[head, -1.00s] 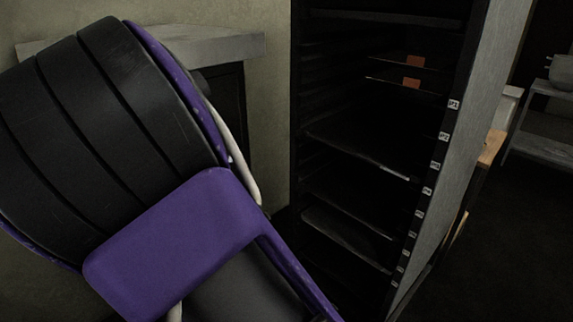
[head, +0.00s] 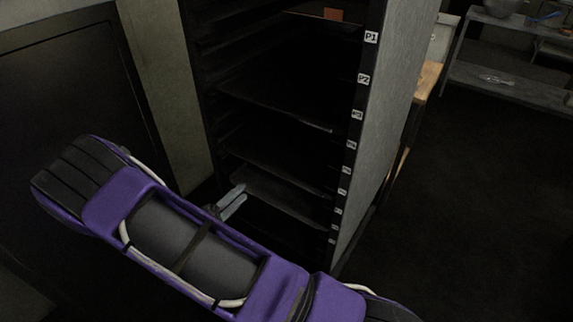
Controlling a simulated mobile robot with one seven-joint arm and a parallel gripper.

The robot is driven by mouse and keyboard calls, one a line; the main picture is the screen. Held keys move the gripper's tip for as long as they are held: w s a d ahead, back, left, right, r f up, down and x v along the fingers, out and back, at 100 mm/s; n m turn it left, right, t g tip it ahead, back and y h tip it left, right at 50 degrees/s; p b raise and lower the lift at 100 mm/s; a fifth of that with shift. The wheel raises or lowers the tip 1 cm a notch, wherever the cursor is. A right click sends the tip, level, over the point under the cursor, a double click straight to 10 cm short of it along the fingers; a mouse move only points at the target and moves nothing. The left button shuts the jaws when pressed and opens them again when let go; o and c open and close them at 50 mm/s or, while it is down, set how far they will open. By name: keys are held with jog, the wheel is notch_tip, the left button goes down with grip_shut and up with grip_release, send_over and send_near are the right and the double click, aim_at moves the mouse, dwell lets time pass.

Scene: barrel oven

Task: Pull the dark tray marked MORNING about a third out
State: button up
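Dark trays sit in a tall black rack. One (head: 275,102) is level with about P3, another (head: 272,157) is below it, and a lower one (head: 275,195) has a paler front edge. I cannot read MORNING on any of them, so I cannot tell which is the marked one. My gripper (head: 233,203) shows as two grey fingers close together at the rack's left front, near the left corner of the lower tray. I cannot tell whether it touches that tray or whether the fingers are closed. My purple and black arm crosses the lower part of the view.
The rack's right post carries white labels; P1 (head: 371,37) and P2 (head: 363,79) are readable. An orange tag (head: 333,14) shows on a higher shelf. A metal shelf unit (head: 500,80) stands at the back right. The dark floor (head: 465,200) right of the rack is clear.

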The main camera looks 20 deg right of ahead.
aim_at(270, 172)
jog(key=shift+n, duration=0.3)
jog(key=shift+s+f+x, duration=0.1)
jog(key=shift+f+x, duration=0.05)
jog(key=shift+x, duration=1.8)
jog(key=shift+s+f+x, duration=0.1)
jog(key=shift+f+x, duration=0.05)
jog(key=shift+x, duration=1.8)
jog(key=shift+s+f+x, duration=0.1)
jog(key=shift+f+x, duration=0.05)
jog(key=shift+x, duration=1.75)
jog(key=shift+d, duration=0.25)
grip_shut()
jog(key=shift+a, duration=0.1)
jog(key=b+v, duration=0.2)
jog(key=v, duration=1.9)
jog(key=shift+f, duration=0.25)
grip_release()
jog(key=shift+s, duration=0.1)
